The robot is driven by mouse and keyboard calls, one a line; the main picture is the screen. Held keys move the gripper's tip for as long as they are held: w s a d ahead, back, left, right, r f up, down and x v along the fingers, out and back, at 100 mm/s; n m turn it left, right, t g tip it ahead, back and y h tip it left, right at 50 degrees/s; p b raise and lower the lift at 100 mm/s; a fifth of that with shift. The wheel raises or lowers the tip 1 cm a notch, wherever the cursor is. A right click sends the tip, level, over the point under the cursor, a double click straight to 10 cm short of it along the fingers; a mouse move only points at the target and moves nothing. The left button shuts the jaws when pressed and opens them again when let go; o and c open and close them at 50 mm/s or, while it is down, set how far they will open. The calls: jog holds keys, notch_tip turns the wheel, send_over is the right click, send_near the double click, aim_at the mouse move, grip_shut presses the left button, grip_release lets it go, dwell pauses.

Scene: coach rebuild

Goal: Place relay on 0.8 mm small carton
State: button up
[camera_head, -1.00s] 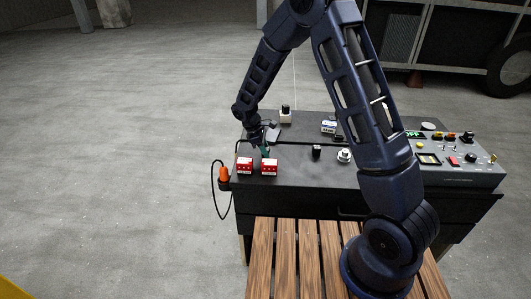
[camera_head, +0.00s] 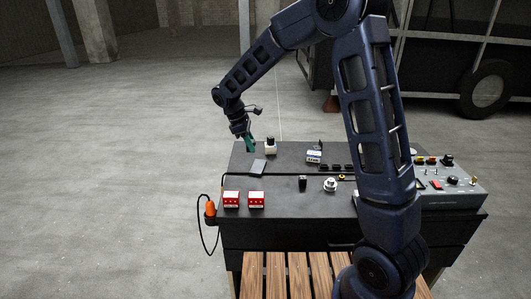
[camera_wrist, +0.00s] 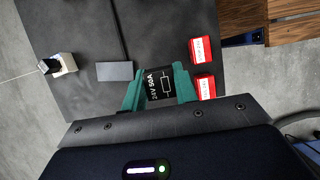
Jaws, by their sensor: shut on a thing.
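My gripper (camera_head: 250,141) is raised above the far left part of the dark bench. In the wrist view, its green fingers (camera_wrist: 160,92) are shut on the black relay (camera_wrist: 158,84), which has white print reading "24V 50A" and a symbol. In the head view I cannot make out the relay. Two red-and-white small cartons stand side by side at the front left of the bench, a left one (camera_head: 231,199) and a right one (camera_head: 256,199). They also show in the wrist view, right of the relay (camera_wrist: 202,50) (camera_wrist: 206,87). Their print is too small to read.
A grey flat block (camera_head: 257,167) and a white block with a black top (camera_head: 270,146) are near my gripper. A blue-white box (camera_head: 314,156), a black cylinder (camera_head: 302,183) and a white round part (camera_head: 330,185) stand farther right. A control panel (camera_head: 450,190) fills the right end.

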jog(key=w+d+r, duration=0.3)
jog(key=w+d, duration=1.1)
jog(key=w, duration=0.1)
jog(key=r, duration=0.2)
send_over(317, 152)
jog(key=a, duration=0.2)
jog(key=f, duration=2)
jog(key=shift+s+d, duration=0.15)
jog(key=shift+d, duration=0.1)
jog(key=shift+f, duration=0.1)
jog(key=o, duration=1)
jog(key=shift+c, duration=0.2)
